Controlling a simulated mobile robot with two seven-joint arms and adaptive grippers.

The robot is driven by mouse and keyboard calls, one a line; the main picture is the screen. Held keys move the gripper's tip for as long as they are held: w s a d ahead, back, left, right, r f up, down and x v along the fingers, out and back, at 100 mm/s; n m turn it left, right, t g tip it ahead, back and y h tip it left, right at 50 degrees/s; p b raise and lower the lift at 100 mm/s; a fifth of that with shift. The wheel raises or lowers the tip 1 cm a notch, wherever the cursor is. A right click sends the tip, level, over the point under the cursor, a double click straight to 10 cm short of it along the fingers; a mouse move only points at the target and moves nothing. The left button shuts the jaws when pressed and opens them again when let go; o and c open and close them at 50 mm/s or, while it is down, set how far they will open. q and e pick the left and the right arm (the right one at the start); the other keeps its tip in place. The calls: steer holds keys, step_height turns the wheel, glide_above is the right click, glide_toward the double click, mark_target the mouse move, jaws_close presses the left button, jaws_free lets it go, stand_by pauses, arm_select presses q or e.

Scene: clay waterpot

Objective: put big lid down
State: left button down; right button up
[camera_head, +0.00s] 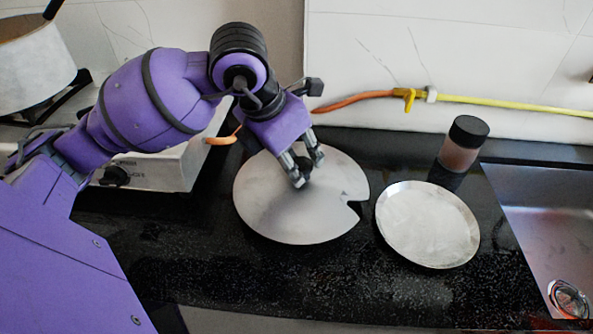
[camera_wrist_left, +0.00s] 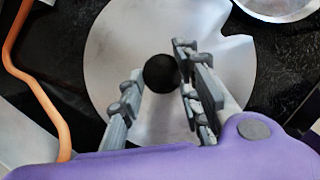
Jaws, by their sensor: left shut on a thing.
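The big lid (camera_head: 285,215) is a round, flat silver disc with a notch at its right edge and a dark knob in the middle. My left gripper (camera_head: 304,172) is over its centre, shut on the knob. In the left wrist view the black knob (camera_wrist_left: 161,73) shows at the fingertips of my left gripper (camera_wrist_left: 158,82), with the lid (camera_wrist_left: 115,50) spread out beneath. The lid looks level, at or close above the black counter; I cannot tell whether it touches. My right gripper is not in view.
A smaller round silver disc (camera_head: 428,225) lies just right of the lid. Behind it stands a dark-capped jar (camera_head: 463,145). A metal sink (camera_head: 545,225) is at right. A stove (camera_head: 160,172) with a pot (camera_head: 35,65) is at left. An orange hose (camera_head: 350,99) runs behind. The front counter is clear.

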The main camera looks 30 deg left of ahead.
arm_select(q)
step_height(320, 180, down, 3)
steer(key=shift+f, duration=0.15)
steer(key=c, duration=1.3)
jaws_free()
steer(key=p+v, duration=0.1)
steer(key=v, duration=1.1)
